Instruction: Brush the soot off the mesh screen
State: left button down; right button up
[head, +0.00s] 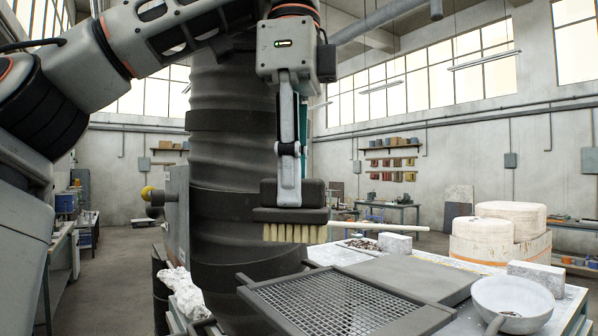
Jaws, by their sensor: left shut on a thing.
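My left gripper (290,190) comes down from the top and is shut on a dark brush (266,214). The brush is upright, with pale bristles (292,233) pointing down. The mesh screen (340,304), a grey wire grid in a dark frame, lies on the table at the bottom middle. In the picture the bristles are above the screen's far left edge, and they look clear of it. I cannot make out separate soot on the mesh. My right gripper is not in view.
A dark flat plate (415,277) lies behind the screen. A thin pale rod (385,229) shows right of the brush. A large dark ribbed column (228,150) rises behind my gripper. Large round pale blocks (495,240) stand behind.

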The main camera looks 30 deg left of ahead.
aim_at(291, 241)
pick_arm(q)
notch_tip(291, 241, down, 3)
jog(key=shift+a+r, duration=0.1)
jog(key=shift+r, duration=0.05)
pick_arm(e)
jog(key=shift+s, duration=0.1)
pick_arm(q)
jog(key=shift+f, duration=0.9)
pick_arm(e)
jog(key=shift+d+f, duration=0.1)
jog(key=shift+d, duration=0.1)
pick_arm(q)
jog(key=shift+f, duration=0.25)
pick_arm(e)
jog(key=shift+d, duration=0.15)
pick_arm(q)
jog(key=shift+f+b, duration=0.4)
jog(key=shift+f, duration=0.1)
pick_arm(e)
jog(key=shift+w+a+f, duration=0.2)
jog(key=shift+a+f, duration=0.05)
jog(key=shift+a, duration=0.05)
pick_arm(q)
jog(key=shift+f+b, duration=0.45)
jog(key=shift+f, duration=0.1)
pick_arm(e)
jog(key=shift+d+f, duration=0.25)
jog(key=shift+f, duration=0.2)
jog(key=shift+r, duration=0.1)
